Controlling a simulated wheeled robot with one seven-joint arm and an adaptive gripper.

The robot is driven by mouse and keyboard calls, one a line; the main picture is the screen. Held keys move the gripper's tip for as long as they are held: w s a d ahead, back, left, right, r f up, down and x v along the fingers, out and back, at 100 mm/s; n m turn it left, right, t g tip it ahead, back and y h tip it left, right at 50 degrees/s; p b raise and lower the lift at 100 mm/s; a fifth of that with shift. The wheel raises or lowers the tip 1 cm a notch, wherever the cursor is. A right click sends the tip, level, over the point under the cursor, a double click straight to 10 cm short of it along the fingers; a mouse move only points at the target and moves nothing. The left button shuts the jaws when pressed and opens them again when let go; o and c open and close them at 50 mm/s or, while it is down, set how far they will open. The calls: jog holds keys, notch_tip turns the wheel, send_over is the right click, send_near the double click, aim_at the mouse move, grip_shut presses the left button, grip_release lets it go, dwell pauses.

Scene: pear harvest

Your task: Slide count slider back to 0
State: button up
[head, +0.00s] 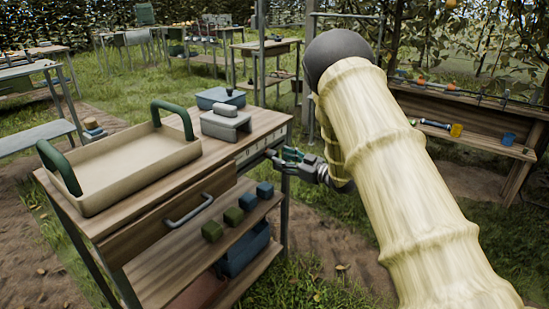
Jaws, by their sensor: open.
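A pale strip with marks (250,151) runs along the upper edge of the wooden bench, on the side facing my gripper. It looks like the count slider's scale, but its numbers are too small to read. The slider's knob cannot be made out and may be hidden by my gripper. My gripper (274,159) is open, beside the bench edge near the right part of the strip. Whether it touches the bench or the slider I cannot tell.
A beige tray with green handles (120,178), a grey device (226,126) and a blue box (220,97) stand on the bench. A drawer handle (188,209) sticks out below. Green and blue cubes (233,216) line the lower shelf. Grass lies around.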

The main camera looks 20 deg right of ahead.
aim_at(274, 155)
jog(key=shift+x, duration=2.25)
jog(key=shift+c, duration=0.3)
grip_shut()
